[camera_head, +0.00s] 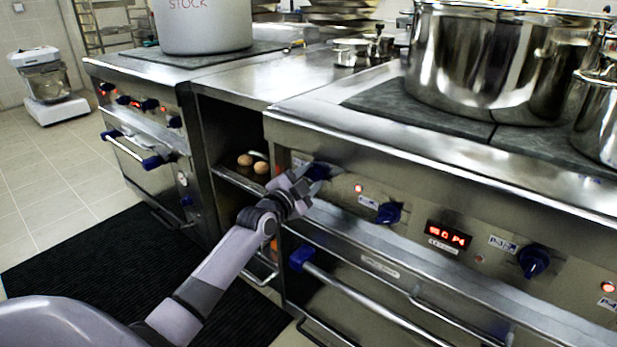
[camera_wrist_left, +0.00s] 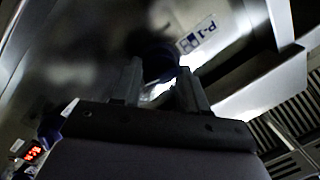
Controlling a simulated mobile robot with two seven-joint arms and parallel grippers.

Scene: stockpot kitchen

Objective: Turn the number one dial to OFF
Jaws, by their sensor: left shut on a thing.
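The number one dial (camera_head: 319,172) is a blue knob at the left end of the steel range's front panel. My left gripper (camera_head: 308,182) is at it, with its fingers shut on the knob and hiding part of it. In the left wrist view the dark blue dial (camera_wrist_left: 158,62) shows between and beyond the two fingers of the left gripper (camera_wrist_left: 160,88), beside a "P-1" label (camera_wrist_left: 197,37). The dial's pointer position cannot be read. My right gripper is not in view.
More blue dials (camera_head: 388,213) (camera_head: 534,261) and a red display (camera_head: 448,236) are along the same panel. An oven handle (camera_head: 370,300) runs below. A large steel pot (camera_head: 500,65) stands on top. Eggs (camera_head: 253,163) lie on the shelf left of the gripper.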

